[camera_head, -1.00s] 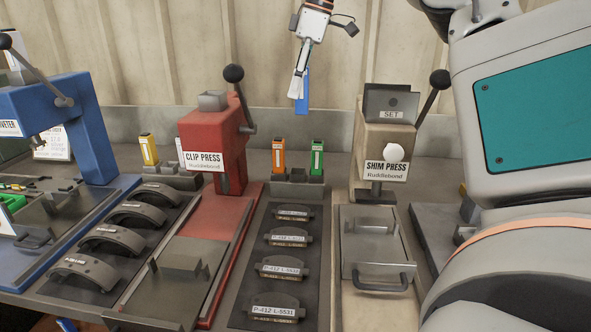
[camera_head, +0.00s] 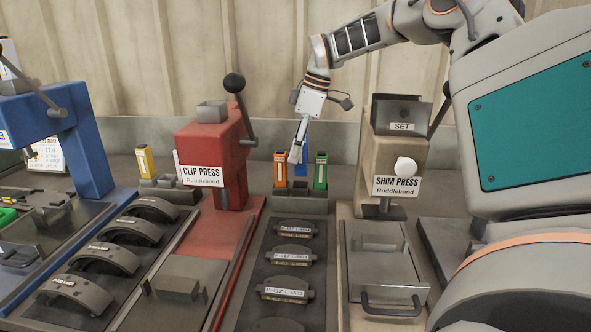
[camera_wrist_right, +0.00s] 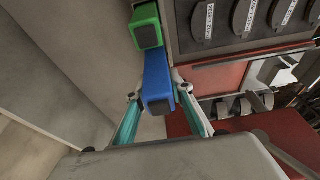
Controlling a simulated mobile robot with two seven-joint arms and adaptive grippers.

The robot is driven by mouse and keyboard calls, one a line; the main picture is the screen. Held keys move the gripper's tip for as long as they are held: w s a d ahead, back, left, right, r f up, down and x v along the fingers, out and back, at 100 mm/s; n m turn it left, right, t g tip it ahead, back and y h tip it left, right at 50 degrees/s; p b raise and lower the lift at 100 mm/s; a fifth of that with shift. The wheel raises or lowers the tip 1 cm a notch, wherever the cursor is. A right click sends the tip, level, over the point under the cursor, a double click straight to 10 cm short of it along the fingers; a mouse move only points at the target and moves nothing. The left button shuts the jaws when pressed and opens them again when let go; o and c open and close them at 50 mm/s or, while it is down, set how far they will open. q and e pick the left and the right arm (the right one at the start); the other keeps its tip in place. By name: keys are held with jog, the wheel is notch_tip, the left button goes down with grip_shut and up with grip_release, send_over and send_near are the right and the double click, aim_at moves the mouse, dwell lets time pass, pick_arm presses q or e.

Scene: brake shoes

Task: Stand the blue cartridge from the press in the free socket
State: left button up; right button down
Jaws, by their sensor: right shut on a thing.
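The blue cartridge (camera_head: 303,158) is upright between the orange cartridge (camera_head: 280,169) and the green cartridge (camera_head: 320,171), at the dark socket block (camera_head: 301,204). My right gripper (camera_head: 296,152) is shut on the blue cartridge and partly covers it. In the right wrist view the blue cartridge (camera_wrist_right: 158,75) lies between the two fingers (camera_wrist_right: 158,98), close to the green cartridge (camera_wrist_right: 146,27); the orange one is not seen there. Whether the blue cartridge's lower end has entered the middle socket cannot be told. My left gripper is not in view.
The red clip press (camera_head: 214,150) stands left of the block and the beige shim press (camera_head: 400,150) right of it. A dark tray (camera_head: 257,250) with labelled shoes lies in front. Another block (camera_head: 172,192) with a yellow cartridge (camera_head: 144,163) is farther left.

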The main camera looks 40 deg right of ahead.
aim_at(296, 169)
jog(key=shift+f, duration=2.6)
jog(key=shift+f, duration=0.1)
jog(key=c, duration=1.8)
grip_release()
jog(key=shift+o, duration=0.2)
jog(key=v, duration=1.2)
